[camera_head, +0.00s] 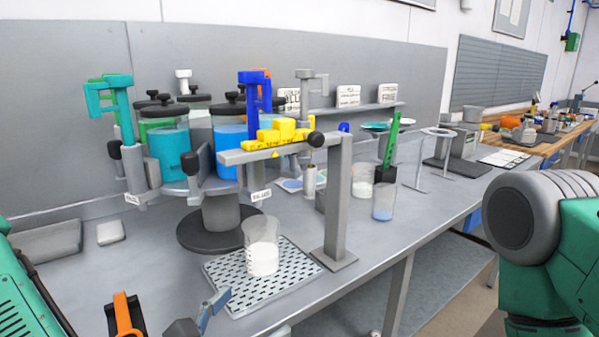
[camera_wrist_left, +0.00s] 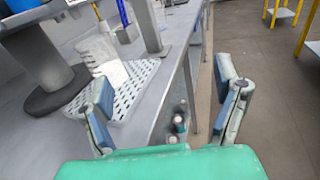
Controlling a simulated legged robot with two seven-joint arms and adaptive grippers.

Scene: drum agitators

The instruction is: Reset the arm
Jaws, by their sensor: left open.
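A green arm part of mine fills the right of the head view, but the right gripper's fingers are not visible.
A carousel of lidded drums, blue (camera_head: 171,150) and others, stands on a dark round base (camera_head: 190,237). A grey post stand (camera_head: 337,200) rises right of the tray. A beaker with blue liquid (camera_head: 383,202) stands behind it. The bench front edge (camera_head: 400,258) borders open floor.

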